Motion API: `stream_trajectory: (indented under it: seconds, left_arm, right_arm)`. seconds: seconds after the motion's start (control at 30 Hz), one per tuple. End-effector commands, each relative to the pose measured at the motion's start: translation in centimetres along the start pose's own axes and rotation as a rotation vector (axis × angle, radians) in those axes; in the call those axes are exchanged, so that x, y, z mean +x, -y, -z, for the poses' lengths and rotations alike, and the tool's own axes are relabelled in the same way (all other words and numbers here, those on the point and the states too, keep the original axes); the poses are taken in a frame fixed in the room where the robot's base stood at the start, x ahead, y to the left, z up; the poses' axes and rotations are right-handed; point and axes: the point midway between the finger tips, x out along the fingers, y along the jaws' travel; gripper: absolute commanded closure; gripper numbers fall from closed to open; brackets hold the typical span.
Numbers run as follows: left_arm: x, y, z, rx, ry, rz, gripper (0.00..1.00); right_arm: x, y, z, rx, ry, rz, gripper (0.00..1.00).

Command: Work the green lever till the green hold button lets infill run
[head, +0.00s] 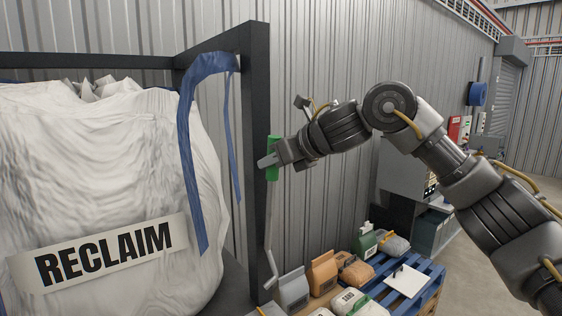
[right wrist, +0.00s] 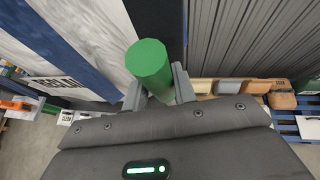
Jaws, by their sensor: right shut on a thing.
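The green lever (head: 273,145) is a green grip on a thin grey rod beside the dark frame post in the head view. My right gripper (head: 268,160) is shut on this green grip, reaching in from the right. In the right wrist view the round green end of the lever (right wrist: 149,62) sits between the two fingers of my right gripper (right wrist: 158,90). The rod runs down from the grip to a bend near the bottom of the post. I see no green hold button that I can make out. My left gripper is not in view.
A large white RECLAIM bag (head: 100,190) with blue straps hangs at the left inside a dark frame (head: 259,120). Several small bags and a white sheet (head: 407,281) lie on a blue pallet (head: 432,270) at lower right. A corrugated wall stands behind.

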Motion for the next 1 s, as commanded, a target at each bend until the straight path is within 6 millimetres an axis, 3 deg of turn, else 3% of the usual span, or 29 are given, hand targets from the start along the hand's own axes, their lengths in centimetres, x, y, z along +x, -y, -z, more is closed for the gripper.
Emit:
stream_trajectory:
  seconds: [0.3,0.33,0.5,0.83,1.0]
  left_arm:
    - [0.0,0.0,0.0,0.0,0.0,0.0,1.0]
    - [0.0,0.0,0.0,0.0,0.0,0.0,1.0]
    - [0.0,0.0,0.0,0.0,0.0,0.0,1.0]
    - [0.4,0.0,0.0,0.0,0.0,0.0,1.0]
    - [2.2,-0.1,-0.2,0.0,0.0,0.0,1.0]
  right_arm:
    - [0.1,0.0,-0.1,0.003,-0.001,0.0,1.0]
    - [0.0,0.0,-0.1,0.003,-0.001,0.0,0.72]
    - [0.0,0.1,-0.1,0.002,-0.001,0.0,0.51]
    - [-0.4,0.1,0.0,0.001,0.0,0.001,0.51]
    - [-2.8,0.1,0.3,-0.001,0.003,0.003,0.51]
